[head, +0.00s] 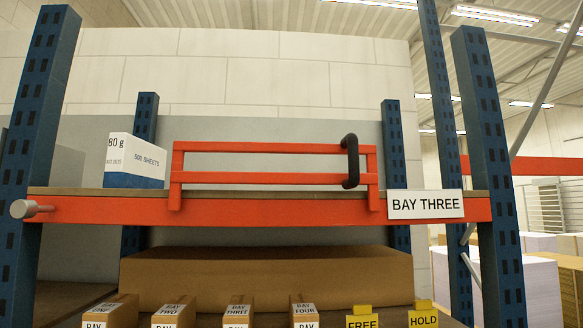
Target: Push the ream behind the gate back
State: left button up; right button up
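The ream (135,163) is a white and blue block marked "80 g" and "500 SHEETS". It sits upright on the upper shelf at the left, beside the left end of the gate. The gate (268,179) is an orange-red two-rail frame standing along the shelf's front edge, with a black upright handle (350,161) near its right end. The ream's right side is close to the gate; I cannot tell whether they touch. Neither of my grippers is in view.
The shelf has an orange front beam (260,211) between blue posts, with a "BAY THREE" sign (425,204) at the right and a grey knob (30,209) at the left. Below are a long brown box (266,277), labelled small boxes and yellow "FREE" and "HOLD" tags.

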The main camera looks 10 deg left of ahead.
aim_at(132, 162)
jog(key=j+u, duration=0.1)
jog(key=u, duration=1.15)
